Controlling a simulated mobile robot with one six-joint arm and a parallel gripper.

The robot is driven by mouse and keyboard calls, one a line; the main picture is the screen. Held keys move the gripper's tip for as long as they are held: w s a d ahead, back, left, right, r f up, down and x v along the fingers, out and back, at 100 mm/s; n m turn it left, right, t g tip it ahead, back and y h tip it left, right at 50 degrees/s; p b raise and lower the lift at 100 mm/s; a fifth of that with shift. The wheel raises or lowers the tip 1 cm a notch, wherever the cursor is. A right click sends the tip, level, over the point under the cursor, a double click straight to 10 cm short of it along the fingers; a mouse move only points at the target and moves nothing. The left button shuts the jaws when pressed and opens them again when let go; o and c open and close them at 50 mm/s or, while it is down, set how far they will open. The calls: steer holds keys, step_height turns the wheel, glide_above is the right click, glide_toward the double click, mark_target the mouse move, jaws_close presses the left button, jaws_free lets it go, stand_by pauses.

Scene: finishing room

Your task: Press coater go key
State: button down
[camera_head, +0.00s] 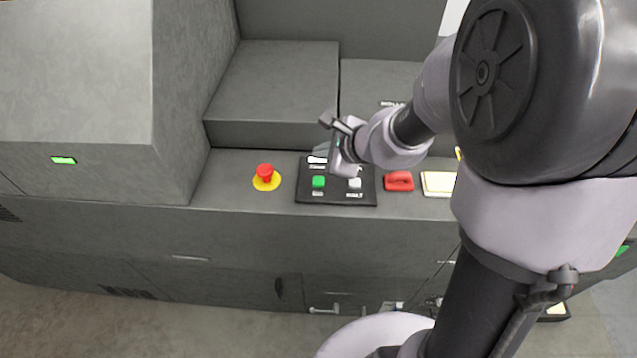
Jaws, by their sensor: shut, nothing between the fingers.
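The coater is a large grey machine with a black key panel (335,199) on its front ledge. The panel carries a green key (318,182) at left and a white key (355,184) at right, with small labels too blurred to read. A pale strip (317,160) shows at the panel's upper left. My gripper (327,120) is shut and empty, over the back of the panel, and hides part of its upper right. I cannot tell its height above the panel or which key is the go key.
A red mushroom button on a yellow disc (265,176) stands left of the panel. A red handle-like part (399,181) and a cream block (438,183) lie to the right. Raised grey housings stand behind and at left. The ledge left of the red button is clear.

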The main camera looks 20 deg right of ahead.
mark_target(321, 183)
step_height(321, 183, down, 6)
steer(key=b, duration=0.5)
steer(key=shift+f, duration=0.25)
steer(key=shift+b, duration=0.3)
stand_by(1.2)
steer(key=shift+f+b, duration=0.4)
steer(key=shift+b, duration=0.05)
